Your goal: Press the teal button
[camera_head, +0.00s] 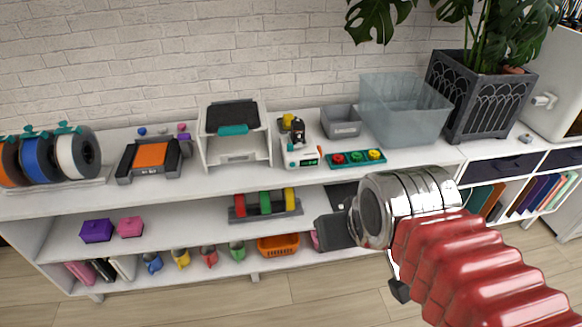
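A teal button panel (343,163) lies flat on the top shelf, right of the middle. It carries three round buttons in a row: a red button (338,158), a teal-green button (356,156) in the middle and a yellow button (374,154). All three are in plain sight. My gripper (340,232) reaches in from the lower right on my red, ribbed arm. Its dark end is in front of and below the panel, apart from it. The angle does not show whether its fingers are open or shut.
A small white machine (299,152) stands left of the panel. A grey bin (341,121) and a clear tub (404,108) stand behind it. A white printer-like box (234,134) is farther left. A plant in a dark pot (480,95) stands right. The shelf right of the panel is bare.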

